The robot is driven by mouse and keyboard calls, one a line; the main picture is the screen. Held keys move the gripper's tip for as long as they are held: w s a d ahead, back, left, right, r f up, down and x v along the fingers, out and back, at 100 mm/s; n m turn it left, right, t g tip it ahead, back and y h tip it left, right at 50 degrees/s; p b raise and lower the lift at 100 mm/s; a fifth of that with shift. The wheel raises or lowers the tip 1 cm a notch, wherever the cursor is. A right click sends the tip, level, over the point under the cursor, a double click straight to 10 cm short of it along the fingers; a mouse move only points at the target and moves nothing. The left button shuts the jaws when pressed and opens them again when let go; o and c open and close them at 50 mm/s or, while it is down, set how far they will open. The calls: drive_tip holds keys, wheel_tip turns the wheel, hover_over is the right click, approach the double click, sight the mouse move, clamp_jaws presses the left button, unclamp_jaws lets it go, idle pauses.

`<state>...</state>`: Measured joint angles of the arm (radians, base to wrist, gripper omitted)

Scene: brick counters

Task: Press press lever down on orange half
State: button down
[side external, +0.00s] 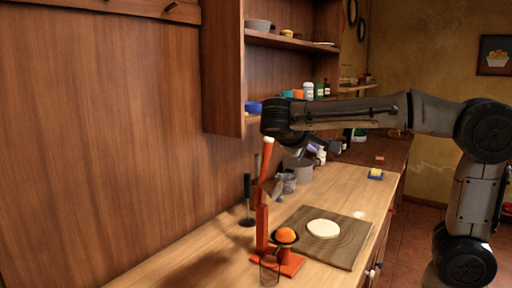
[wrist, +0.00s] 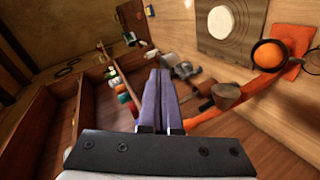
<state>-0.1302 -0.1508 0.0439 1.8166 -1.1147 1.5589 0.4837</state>
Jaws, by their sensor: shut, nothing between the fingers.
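The orange press (side external: 262,218) stands on the counter, with its lever (side external: 266,158) raised, nearly upright and tipped white. The orange half (side external: 285,235) sits cut side hidden in the dark cup of the press; in the wrist view it (wrist: 270,53) shows at upper right. The lever's red-orange arm (wrist: 250,88) runs across the right of the wrist view. My gripper (side external: 314,149) is behind and right of the lever top, apart from it. In the wrist view its purple fingers (wrist: 158,98) are together and empty.
A clear glass (side external: 269,270) stands by the press base. A board (side external: 345,246) with a white round piece (side external: 324,228) lies to the right. A grey pot (side external: 298,168) and dark utensils stand behind, near the wooden shelf (side external: 290,41). The counter's near left is clear.

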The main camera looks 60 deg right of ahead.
drive_tip(key=w+a+r+h, duration=0.3)
drive_tip(key=w+h, duration=0.1)
drive_tip(key=w, duration=0.8)
drive_tip(key=w+a+f+n+t+h, duration=0.1)
drive_tip(key=w+a+f+n+t, duration=0.15)
drive_tip(key=w+a+f, duration=0.35)
drive_tip(key=s+d, duration=0.1)
drive_tip(key=d, duration=0.9)
drive_tip(key=shift+r+g, duration=0.15)
drive_tip(key=shift+g, duration=0.2)
drive_tip(key=shift+s, duration=0.2)
